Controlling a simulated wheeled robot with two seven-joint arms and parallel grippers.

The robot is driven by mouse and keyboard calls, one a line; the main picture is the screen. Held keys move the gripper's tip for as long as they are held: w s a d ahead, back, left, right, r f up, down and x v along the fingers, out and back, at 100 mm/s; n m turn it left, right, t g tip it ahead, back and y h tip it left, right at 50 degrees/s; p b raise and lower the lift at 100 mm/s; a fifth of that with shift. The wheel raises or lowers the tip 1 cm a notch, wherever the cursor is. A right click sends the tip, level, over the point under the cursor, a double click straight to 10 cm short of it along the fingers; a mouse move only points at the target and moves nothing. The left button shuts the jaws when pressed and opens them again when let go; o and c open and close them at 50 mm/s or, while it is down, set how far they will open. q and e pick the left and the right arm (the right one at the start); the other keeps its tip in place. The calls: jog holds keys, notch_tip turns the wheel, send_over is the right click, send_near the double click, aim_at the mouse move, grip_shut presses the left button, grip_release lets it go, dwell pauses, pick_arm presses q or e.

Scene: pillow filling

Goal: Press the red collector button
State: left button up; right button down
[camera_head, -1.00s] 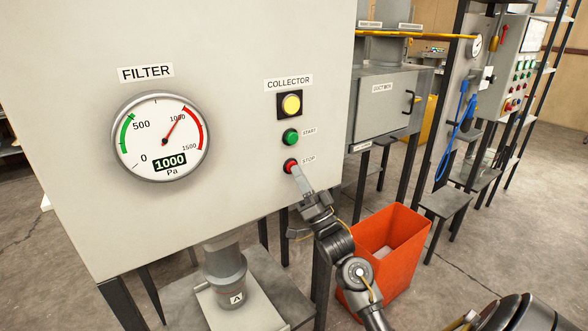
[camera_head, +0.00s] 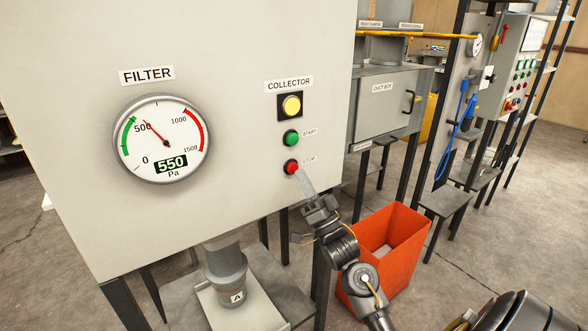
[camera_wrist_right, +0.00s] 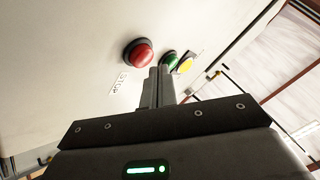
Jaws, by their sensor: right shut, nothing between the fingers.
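The red STOP button (camera_head: 291,167) is the lowest on the collector panel (camera_head: 240,60), under the green START button (camera_head: 291,137) and a yellow lamp (camera_head: 291,104). My right gripper (camera_head: 301,174) is shut and empty, its fingertips just right of and slightly below the red button, seemingly a small gap away. In the right wrist view, the red button (camera_wrist_right: 138,53) shows fully, left of the shut fingertips, with the green button (camera_wrist_right: 168,60) and yellow lamp (camera_wrist_right: 185,65) beyond. The filter gauge (camera_head: 162,139) reads 550 Pa. My left gripper is not in view.
An orange-red bin (camera_head: 388,250) stands on the floor right of my right arm. A grey duct box (camera_head: 385,103) is behind the panel. A grey canister labelled A (camera_head: 226,270) stands below the panel. Shelves and another control panel (camera_head: 520,75) are at the right.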

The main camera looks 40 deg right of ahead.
jog(key=shift+s, duration=0.1)
jog(key=s+p, duration=0.1)
jog(key=s, duration=0.3)
jog(key=shift+s+p, duration=0.4)
dwell(0.7)
